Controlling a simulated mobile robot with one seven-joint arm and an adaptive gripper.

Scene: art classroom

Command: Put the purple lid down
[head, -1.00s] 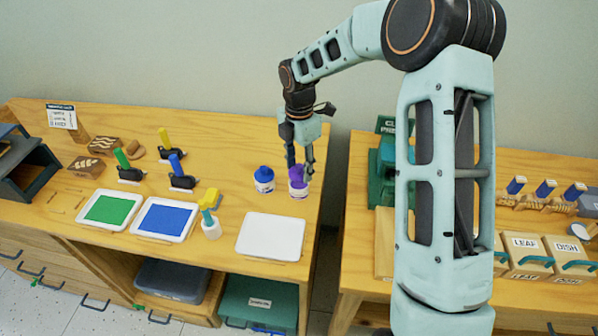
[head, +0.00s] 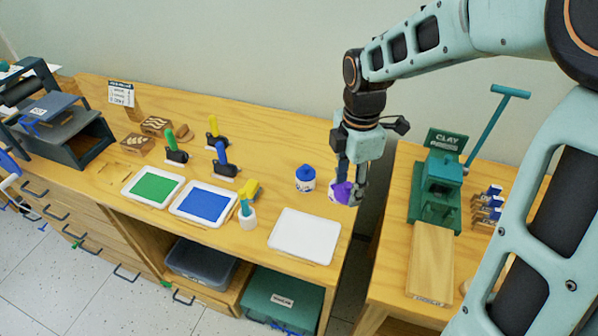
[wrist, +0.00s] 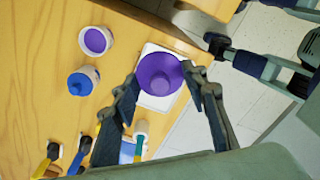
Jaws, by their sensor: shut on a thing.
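The purple lid (wrist: 160,73) is a round cup-like cap held between the two fingertips of my gripper (wrist: 160,78) in the wrist view. In the head view the lid (head: 343,192) shows low between the fingers of my gripper (head: 350,188). The purple paint jar (wrist: 96,41) stands open on the table, its purple paint showing, apart from the lid in the wrist view. In the head view my gripper and the lid mostly hide this jar. The blue-lidded jar (head: 305,179) stands to its left and also shows in the wrist view (wrist: 83,82).
A blank white tray (head: 306,236) lies near the table's front edge, partly behind the lid in the wrist view. Green (head: 153,187) and blue (head: 204,203) ink trays lie left. Bare wood (head: 268,155) lies behind the jars. A gap separates the table from the clay press (head: 437,185).

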